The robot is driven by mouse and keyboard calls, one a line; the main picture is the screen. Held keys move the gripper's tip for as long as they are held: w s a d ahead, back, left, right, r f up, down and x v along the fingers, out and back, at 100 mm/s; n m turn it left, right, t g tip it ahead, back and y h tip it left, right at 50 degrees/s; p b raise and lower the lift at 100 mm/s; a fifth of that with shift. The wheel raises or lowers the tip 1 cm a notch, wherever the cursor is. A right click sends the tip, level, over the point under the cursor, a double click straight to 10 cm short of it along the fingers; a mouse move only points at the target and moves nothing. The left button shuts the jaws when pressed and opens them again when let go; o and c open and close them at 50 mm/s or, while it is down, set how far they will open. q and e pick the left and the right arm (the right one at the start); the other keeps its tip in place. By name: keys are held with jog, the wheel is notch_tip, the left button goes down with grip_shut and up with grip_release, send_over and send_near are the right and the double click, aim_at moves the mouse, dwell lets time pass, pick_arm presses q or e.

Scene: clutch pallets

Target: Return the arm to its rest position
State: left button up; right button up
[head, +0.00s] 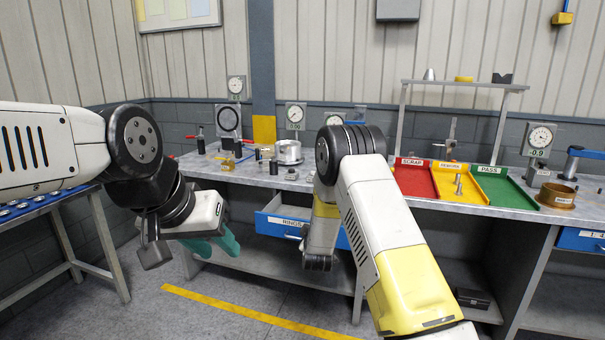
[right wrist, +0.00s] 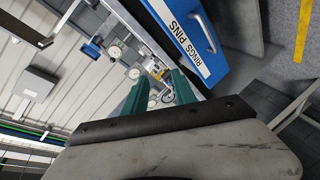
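My left gripper (head: 214,245) hangs at the left of the head view, in front of the workbench and above the floor. Its teal fingers look apart, with nothing seen between them. My right arm (head: 385,235) fills the middle of the head view, bent at a raised elbow, its forearm pointing down beside the blue drawer. The right gripper is hidden there. In the right wrist view the right gripper's teal fingers (right wrist: 158,90) are apart and empty. The blue drawer front (right wrist: 190,40), labelled RINGS PINS, is close beside them.
The blue drawer (head: 288,226) stands pulled out under the workbench (head: 260,179). Red (head: 413,181), yellow (head: 450,194) and green (head: 506,191) trays lie on the bench at right, below a shelf frame (head: 465,84). Another table (head: 45,207) stands at far left. Floor between is clear.

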jog(key=s+d+r+m+g+y, duration=0.1)
jog(key=s+d+r+m+g, duration=0.15)
jog(key=s+r, duration=0.65)
jog(key=s+d+r+m+g+y, duration=0.15)
jog(key=s+d+r+m, duration=0.35)
jog(key=r, duration=0.7)
jog(key=s+d+r+m+g, duration=0.1)
jog(key=s+m+g, duration=0.1)
jog(key=s, duration=1.3)
jog(key=s+d+r+m+g, duration=0.1)
jog(key=s+d+g, duration=0.1)
jog(key=s, duration=1.4)
jog(key=shift+s+r+m+g, duration=0.15)
jog(key=shift+s+m+g, duration=0.2)
jog(key=shift+g, duration=0.45)
jog(key=shift+w+d+h, duration=0.15)
jog(key=shift+h, duration=0.1)
